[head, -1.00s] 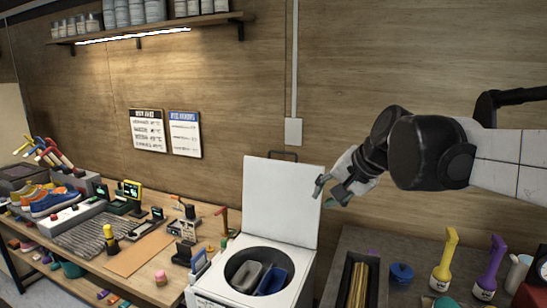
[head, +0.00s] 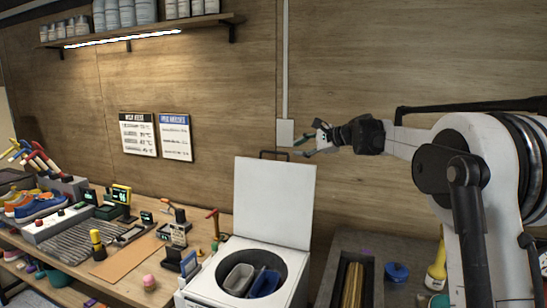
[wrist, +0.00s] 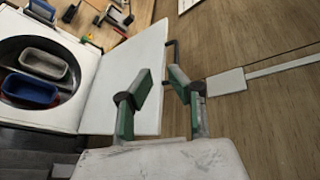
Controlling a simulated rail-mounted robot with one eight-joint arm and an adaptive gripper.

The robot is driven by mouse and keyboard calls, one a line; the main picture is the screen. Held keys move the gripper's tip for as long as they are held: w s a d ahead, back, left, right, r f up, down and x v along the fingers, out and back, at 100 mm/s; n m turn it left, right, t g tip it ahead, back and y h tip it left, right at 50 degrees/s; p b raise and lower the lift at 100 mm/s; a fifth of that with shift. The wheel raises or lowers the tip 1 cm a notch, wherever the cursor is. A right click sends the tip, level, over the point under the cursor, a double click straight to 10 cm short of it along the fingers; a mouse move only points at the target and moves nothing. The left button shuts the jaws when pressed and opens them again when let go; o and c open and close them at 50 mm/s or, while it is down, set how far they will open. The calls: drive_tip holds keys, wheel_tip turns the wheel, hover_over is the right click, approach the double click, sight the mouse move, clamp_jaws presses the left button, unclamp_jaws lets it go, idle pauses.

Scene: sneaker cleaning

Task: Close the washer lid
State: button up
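The washer (head: 237,295) is a white box with a round opening. Its flat white lid (head: 272,200) stands open, upright, with a dark handle (head: 274,153) on its top edge. In the wrist view the lid (wrist: 125,75) fills the middle left and the handle (wrist: 171,62) shows beyond my fingers. I cannot tell whether a finger touches the lid. A grey bin (head: 238,278) and a blue bin (head: 265,283) sit inside the opening.
A wall box with a conduit (head: 285,132) is close to my gripper. A workbench (head: 125,270) with tools and shoes stands left of the washer. A dark counter (head: 345,245) with a wooden-stick box, a blue pot and a yellow bottle stands right.

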drive_tip(key=m+y, duration=0.1)
drive_tip(key=m, duration=0.1)
approach(274, 152)
drive_tip(key=shift+t, duration=0.4)
drive_tip(key=x, duration=0.3)
drive_tip(key=p+x, duration=0.1)
drive_tip(key=x, duration=0.3)
drive_tip(key=p+x, duration=0.1)
drive_tip(key=x, duration=0.2)
drive_tip(key=shift+f, duration=0.35)
clamp_jaws()
